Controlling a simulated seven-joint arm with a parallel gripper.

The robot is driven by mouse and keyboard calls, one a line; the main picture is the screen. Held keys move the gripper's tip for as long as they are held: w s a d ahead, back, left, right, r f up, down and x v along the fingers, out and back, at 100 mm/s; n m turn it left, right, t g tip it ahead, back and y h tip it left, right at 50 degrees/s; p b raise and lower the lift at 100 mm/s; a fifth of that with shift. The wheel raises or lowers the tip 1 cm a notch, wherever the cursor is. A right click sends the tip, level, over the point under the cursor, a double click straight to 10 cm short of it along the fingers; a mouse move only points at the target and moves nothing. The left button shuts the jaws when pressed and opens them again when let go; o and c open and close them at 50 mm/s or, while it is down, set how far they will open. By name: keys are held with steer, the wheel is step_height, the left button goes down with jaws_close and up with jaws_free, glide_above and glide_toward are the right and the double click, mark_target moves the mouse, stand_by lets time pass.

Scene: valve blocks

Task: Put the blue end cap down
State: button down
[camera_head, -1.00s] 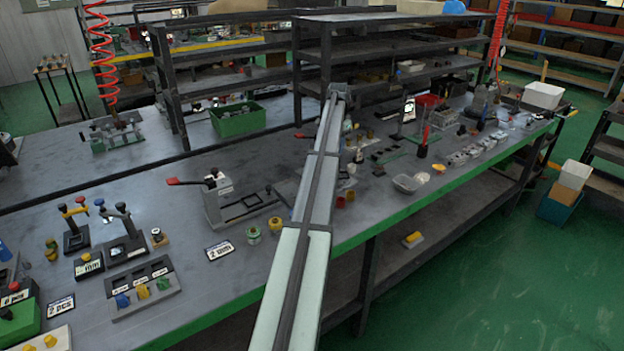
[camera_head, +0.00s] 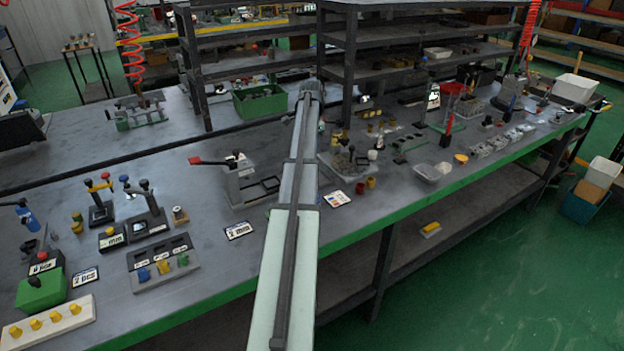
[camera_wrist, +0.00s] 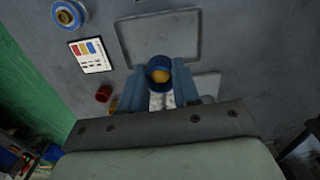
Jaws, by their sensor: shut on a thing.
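In the wrist view my gripper (camera_wrist: 160,88) is shut on a blue end cap (camera_wrist: 159,62), a blue ring with a brass-yellow middle, held between its two blue-grey fingers. A pale, textured thing shows between the fingers below the cap; I cannot tell what it is. The grey bench surface lies beyond the cap, and I cannot tell whether the cap touches it. In the head view my own arm hides the gripper and the cap.
A card with coloured blocks (camera_wrist: 90,55), a red cup (camera_wrist: 104,93) and another blue ring-shaped part (camera_wrist: 68,15) lie to the left in the wrist view. The head view shows the card (camera_head: 337,198) right of my arm, near the green bench edge (camera_head: 430,190).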

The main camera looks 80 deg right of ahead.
steer(key=shift+f, duration=5)
steer(key=shift+f, duration=0.1)
steer(key=c, duration=0.8)
jaws_free()
step_height(320, 180, up, 12)
steer(key=shift+r, duration=0.1)
